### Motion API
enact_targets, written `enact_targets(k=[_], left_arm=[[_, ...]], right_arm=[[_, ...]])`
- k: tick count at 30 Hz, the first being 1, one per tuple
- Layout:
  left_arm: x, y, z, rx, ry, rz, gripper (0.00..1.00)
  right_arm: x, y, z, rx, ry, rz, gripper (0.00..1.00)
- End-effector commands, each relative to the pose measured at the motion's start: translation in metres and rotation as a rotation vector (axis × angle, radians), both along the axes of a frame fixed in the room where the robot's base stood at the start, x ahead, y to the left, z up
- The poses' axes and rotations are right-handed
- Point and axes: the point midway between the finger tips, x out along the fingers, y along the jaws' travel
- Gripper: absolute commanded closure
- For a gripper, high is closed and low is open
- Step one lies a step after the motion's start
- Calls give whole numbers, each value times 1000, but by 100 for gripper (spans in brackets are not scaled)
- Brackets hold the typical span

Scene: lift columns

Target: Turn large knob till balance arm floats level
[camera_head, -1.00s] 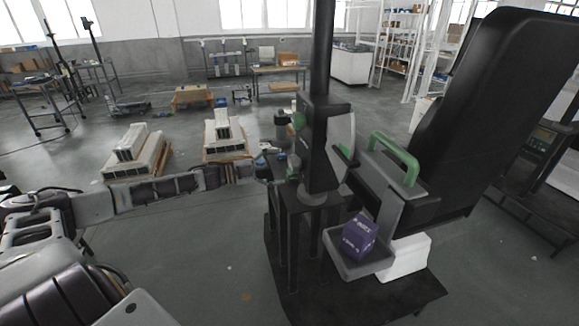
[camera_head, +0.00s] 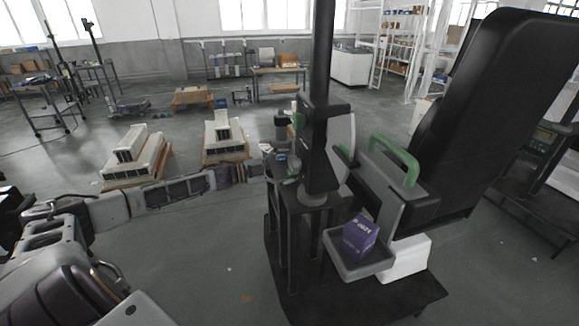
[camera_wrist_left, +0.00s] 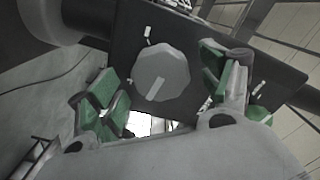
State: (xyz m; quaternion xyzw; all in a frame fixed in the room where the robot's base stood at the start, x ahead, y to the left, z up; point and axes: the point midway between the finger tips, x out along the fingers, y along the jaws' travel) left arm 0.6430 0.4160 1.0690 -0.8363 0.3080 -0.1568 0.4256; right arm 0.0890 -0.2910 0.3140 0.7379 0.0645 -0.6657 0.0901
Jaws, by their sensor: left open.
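In the left wrist view a large grey faceted knob (camera_wrist_left: 162,72) with a white pointer line sits on a dark plate (camera_wrist_left: 200,30). My left gripper (camera_wrist_left: 160,80) is open, with its green-padded fingers on either side of the knob. I cannot tell whether they touch it. In the head view my left gripper (camera_head: 279,162) is at the left side of the black column (camera_head: 320,150); the large knob cannot be made out there. A grey arm (camera_head: 385,190) with a green handle (camera_head: 405,160) carries a tray (camera_head: 345,268) holding a purple box (camera_head: 360,235). My right gripper is out of view.
A big black padded body (camera_head: 500,110) stands to the right of the column. A black base plate (camera_head: 330,305) lies below. White stacked blocks on pallets (camera_head: 135,155) stand on the floor behind my left arm. Open floor lies at the front left.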

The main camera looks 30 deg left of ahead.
Motion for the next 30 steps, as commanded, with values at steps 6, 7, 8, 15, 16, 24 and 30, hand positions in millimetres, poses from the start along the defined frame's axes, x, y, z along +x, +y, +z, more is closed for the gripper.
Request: enact_targets(k=[6, 7, 8, 15, 16, 24, 30], left_arm=[[7, -6, 0, 0, -2, 0, 21], [7, -6, 1, 0, -2, 0, 21], [8, -7, 1, 1, -1, 0, 21], [10, -9, 0, 1, -1, 0, 21], [10, -9, 0, 1, 0, -1, 21], [10, -9, 0, 1, 0, -1, 27], [10, -9, 0, 1, 0, -1, 53]], right_arm=[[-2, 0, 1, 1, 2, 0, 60], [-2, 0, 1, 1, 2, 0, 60], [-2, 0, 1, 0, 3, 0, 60], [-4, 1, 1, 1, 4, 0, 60], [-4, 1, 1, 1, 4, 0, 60], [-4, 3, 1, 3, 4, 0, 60], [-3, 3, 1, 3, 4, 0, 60]])
